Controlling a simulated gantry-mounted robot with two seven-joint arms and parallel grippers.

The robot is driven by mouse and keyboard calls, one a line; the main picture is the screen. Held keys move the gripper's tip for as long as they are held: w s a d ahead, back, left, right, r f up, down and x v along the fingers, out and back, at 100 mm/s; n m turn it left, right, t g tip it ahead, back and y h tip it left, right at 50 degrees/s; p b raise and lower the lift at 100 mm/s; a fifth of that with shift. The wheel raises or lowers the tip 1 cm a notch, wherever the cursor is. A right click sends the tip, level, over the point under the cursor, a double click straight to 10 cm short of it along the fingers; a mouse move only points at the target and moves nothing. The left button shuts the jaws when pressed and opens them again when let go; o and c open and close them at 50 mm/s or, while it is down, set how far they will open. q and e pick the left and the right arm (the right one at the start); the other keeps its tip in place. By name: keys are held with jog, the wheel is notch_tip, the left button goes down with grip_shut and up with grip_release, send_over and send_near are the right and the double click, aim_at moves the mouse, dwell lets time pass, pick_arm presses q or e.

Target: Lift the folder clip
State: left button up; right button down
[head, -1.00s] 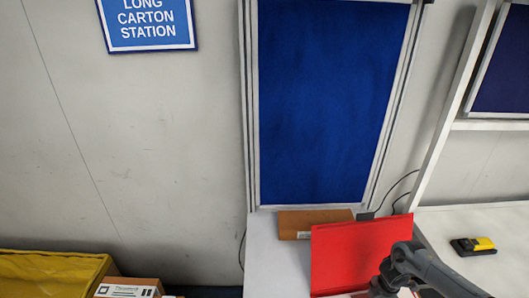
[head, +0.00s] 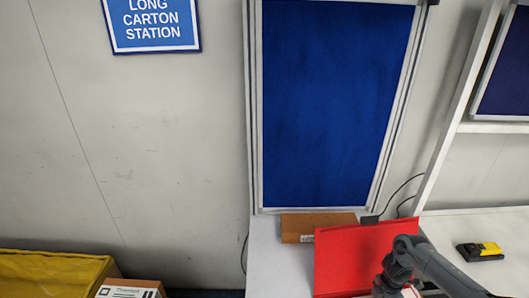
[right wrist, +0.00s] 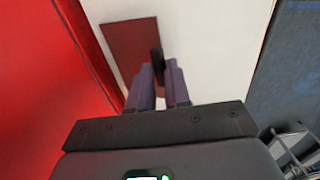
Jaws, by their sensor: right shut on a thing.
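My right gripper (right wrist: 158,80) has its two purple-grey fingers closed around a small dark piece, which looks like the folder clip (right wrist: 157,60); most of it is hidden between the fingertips. A red folder (head: 355,258) stands tilted on the white counter in the head view, beside my right arm. A large red surface, likely the same folder (right wrist: 45,80), fills the left of the right wrist view. A dark red rectangle (right wrist: 130,45) shows just beyond the fingertips. In the head view my right gripper is cut off at the bottom edge. My left gripper is not in view.
A brown carton (head: 308,227) lies behind the folder, below the blue panel (head: 335,110). A black and yellow device (head: 480,251) lies on the right counter (head: 470,225). A yellow bin (head: 50,275) and a labelled box (head: 130,290) are at lower left.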

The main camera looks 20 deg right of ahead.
jog(key=shift+w+r, duration=0.1)
jog(key=shift+r, duration=0.1)
dwell(0.3)
jog(key=shift+w+r+g, duration=0.25)
jog(key=shift+w+g, duration=0.05)
jog(key=shift+w, duration=0.05)
jog(key=shift+w+d+r+g, duration=0.15)
jog(key=shift+w+r+g, duration=0.15)
jog(key=shift+w+r, duration=0.15)
jog(key=shift+s, duration=0.1)
jog(key=c, duration=1)
grip_release()
jog(key=shift+r, duration=0.1)
